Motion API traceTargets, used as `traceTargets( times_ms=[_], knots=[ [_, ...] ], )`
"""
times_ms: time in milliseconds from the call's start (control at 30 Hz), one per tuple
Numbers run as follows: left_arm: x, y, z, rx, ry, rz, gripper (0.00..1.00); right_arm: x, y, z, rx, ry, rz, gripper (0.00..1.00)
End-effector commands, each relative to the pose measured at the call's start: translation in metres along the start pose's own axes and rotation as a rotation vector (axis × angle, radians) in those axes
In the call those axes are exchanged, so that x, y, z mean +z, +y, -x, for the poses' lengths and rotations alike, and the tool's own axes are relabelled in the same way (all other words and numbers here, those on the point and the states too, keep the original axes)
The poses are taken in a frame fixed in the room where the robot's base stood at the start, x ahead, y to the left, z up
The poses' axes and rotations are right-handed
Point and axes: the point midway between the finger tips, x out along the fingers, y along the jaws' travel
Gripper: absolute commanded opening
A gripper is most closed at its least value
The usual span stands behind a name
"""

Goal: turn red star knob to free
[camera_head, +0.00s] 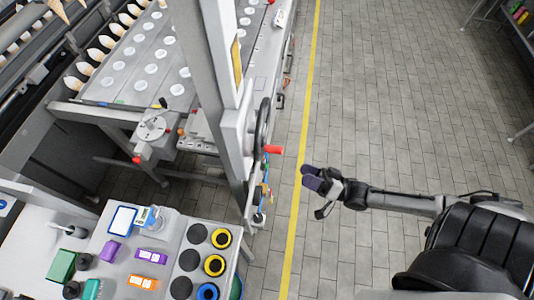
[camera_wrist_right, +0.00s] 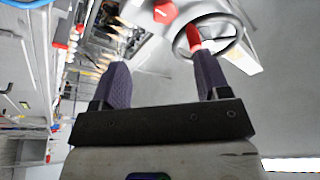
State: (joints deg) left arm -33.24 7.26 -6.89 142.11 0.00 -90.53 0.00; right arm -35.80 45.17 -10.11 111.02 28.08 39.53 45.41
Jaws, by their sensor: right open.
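A red knob with a white mark (camera_wrist_right: 165,11) shows at the top of the right wrist view, partly cut by the frame edge; its star shape cannot be made out. I cannot pick it out in the head view. My right gripper (camera_head: 309,177) is right of the machine's post, its fingers pointing left. In the right wrist view its two purple fingers (camera_wrist_right: 160,68) are apart with nothing between them. The red knob lies ahead of the fingertips, apart from them. My left gripper is not in view.
A handwheel (camera_head: 262,125) with a red handle (camera_head: 273,150) sticks out from the grey post (camera_head: 222,85), close to my right gripper. A bench (camera_head: 170,225) with coloured items stands at lower left.

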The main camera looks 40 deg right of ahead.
Motion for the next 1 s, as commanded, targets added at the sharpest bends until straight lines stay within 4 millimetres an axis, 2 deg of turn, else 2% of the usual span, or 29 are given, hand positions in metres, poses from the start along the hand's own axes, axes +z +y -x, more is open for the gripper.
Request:
traceTargets(
  times_ms=[167, 267, 700, 1000],
  knots=[
    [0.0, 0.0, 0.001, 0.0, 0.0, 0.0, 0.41, -0.004, -0.004, -0.004, -0.023, 0.021, -0.07, 0.69],
    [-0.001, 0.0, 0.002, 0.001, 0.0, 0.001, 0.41, -0.004, -0.004, -0.015, -0.024, 0.022, -0.076, 0.69],
    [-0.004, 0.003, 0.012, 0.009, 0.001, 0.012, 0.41, -0.006, -0.006, -0.094, -0.024, 0.022, -0.074, 0.69],
    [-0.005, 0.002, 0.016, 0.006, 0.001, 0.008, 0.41, -0.006, -0.006, -0.129, -0.022, 0.019, -0.074, 0.69]
  ],
)
